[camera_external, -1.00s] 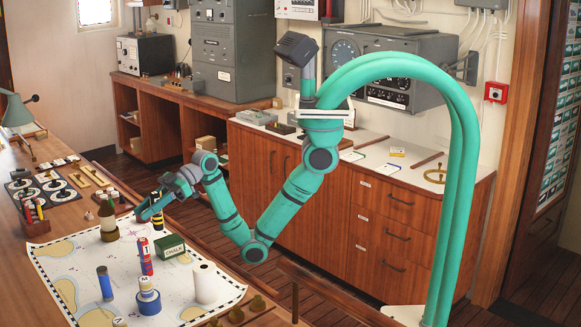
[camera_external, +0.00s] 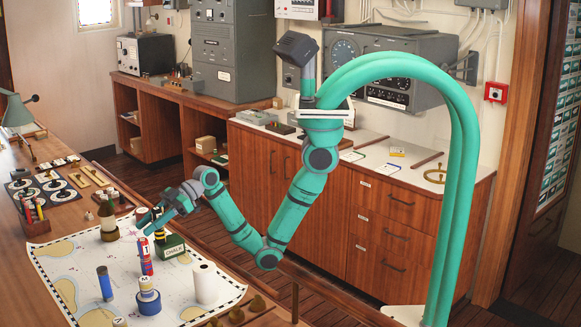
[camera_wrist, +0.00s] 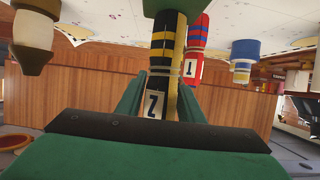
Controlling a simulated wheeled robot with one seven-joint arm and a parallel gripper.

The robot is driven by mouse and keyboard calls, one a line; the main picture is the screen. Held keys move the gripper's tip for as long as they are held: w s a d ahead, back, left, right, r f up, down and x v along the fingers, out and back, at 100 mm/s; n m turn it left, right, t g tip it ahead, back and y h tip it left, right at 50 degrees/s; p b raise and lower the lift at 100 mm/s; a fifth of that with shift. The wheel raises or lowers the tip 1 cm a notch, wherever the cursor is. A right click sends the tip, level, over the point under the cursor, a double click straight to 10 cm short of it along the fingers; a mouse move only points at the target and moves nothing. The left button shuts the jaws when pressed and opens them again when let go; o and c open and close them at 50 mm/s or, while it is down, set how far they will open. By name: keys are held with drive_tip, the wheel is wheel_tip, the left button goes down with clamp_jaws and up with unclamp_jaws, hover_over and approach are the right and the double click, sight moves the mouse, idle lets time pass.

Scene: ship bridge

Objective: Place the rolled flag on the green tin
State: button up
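The rolled flag is black with yellow bands and a "2" label; it is in the wrist view (camera_wrist: 160,75) and small in the external view (camera_external: 160,236). My gripper (camera_external: 158,217) is shut on it, with a finger along each side in the wrist view. The green tin (camera_external: 173,251), marked CHALK, stands on the chart. The flag is upright at the tin's top, and its far end meets the green tin (camera_wrist: 165,5) in the wrist view. I cannot tell whether they touch or a small gap remains.
A red and blue rolled flag (camera_external: 146,258) marked "1" stands close left of the tin.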

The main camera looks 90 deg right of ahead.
drive_tip(key=shift+o, duration=0.8)
drive_tip(key=v, duration=0.7)
drive_tip(key=shift+s+d+r, duration=0.2)
